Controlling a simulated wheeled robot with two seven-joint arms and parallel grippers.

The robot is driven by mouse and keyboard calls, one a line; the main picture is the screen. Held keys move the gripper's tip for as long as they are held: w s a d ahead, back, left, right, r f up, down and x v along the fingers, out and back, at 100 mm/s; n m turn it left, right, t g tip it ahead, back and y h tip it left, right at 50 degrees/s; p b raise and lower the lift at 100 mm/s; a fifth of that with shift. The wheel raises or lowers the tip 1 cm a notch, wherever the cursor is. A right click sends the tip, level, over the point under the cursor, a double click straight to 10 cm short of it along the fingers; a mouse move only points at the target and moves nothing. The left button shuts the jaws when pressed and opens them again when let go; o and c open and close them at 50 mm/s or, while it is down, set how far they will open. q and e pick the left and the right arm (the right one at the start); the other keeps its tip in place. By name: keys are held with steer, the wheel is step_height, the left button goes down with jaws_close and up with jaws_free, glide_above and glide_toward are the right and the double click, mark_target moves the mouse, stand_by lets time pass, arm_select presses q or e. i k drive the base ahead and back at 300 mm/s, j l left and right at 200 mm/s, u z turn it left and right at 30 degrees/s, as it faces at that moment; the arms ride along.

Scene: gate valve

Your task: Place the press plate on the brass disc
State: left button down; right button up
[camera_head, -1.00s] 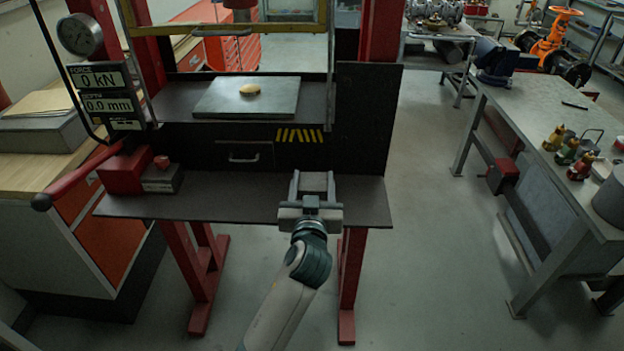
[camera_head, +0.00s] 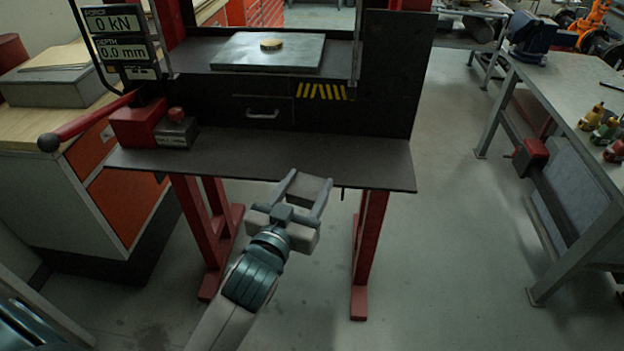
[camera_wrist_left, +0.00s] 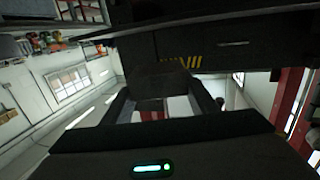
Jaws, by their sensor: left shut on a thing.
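My left gripper (camera_head: 309,181) is shut on the press plate (camera_head: 303,190), a small grey block held between its two fingers. It is in front of and partly over the front edge of the press's lower shelf. In the left wrist view the plate (camera_wrist_left: 160,78) shows as a dark block between the fingers. The brass disc (camera_head: 271,45), small, round and gold, lies on a grey steel slab (camera_head: 245,57) on the press bed, farther back and higher in the picture, with nothing on it. My right gripper is not in view.
The lower shelf (camera_head: 230,155) is mostly bare, with a red block (camera_head: 138,124) and a grey box (camera_head: 176,134) at its left. A red lever (camera_head: 90,122) sticks out at left. A dark side panel (camera_head: 398,80) stands right of the bed. A workbench (camera_head: 570,90) is at far right.

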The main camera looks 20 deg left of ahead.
mark_target(271, 41)
steer(key=u, duration=1.25)
steer(key=i+l, duration=0.15)
steer(key=l, duration=0.2)
steer(key=i+l, duration=0.2)
steer(key=l, duration=0.15)
steer(key=i+l, duration=0.15)
steer(key=l, duration=0.2)
steer(key=i+l, duration=0.15)
steer(key=l, duration=0.25)
